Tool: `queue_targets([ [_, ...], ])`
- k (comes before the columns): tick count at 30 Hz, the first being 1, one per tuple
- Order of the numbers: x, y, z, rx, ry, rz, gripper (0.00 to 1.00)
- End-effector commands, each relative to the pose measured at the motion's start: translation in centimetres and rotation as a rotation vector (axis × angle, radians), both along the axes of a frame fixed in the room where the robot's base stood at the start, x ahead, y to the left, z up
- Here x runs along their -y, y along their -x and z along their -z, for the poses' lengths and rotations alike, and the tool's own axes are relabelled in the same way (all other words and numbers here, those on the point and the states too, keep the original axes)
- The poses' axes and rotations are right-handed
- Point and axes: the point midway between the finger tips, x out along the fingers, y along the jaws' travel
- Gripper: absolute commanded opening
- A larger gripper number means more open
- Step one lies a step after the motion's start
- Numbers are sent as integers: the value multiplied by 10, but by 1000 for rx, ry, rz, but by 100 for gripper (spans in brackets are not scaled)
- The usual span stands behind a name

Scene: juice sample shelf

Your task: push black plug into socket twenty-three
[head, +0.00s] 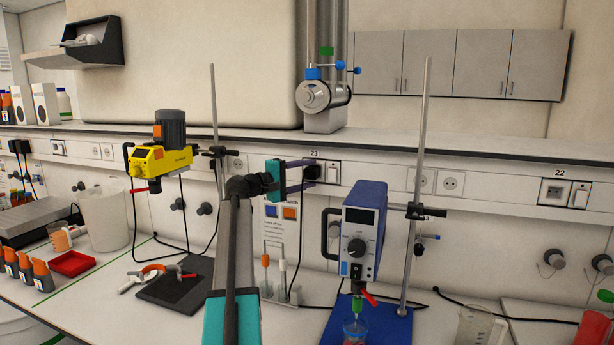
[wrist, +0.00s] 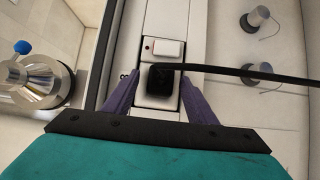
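The black plug (wrist: 160,84) sits at the lower half of the socket twenty-three plate (wrist: 165,115), under the white switch, in the wrist view. Its black cable runs off to the right. I cannot tell how deeply it is seated. In the head view the plug (head: 313,172) shows dark on the socket plate (head: 332,173), below the label 23. My gripper (wrist: 163,74) has its purple fingers spread on either side of the plug, with gaps showing between fingers and plug. In the head view my gripper (head: 307,174) reaches the wall panel, and its fingers partly hide the socket.
A blue stirrer (head: 362,240) on a metal stand (head: 415,190) is right of my arm. A yellow stirrer (head: 160,160) hangs at left. Socket 22 (head: 555,191) is further right. A steel pipe unit (head: 325,95) stands on the shelf above the socket.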

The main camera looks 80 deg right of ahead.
Motion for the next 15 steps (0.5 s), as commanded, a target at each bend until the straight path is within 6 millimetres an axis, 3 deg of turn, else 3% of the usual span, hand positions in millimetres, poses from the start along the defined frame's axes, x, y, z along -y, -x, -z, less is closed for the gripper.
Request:
queue_targets([
  [15, -9, -9, 2, 1, 1, -2, 51],
])
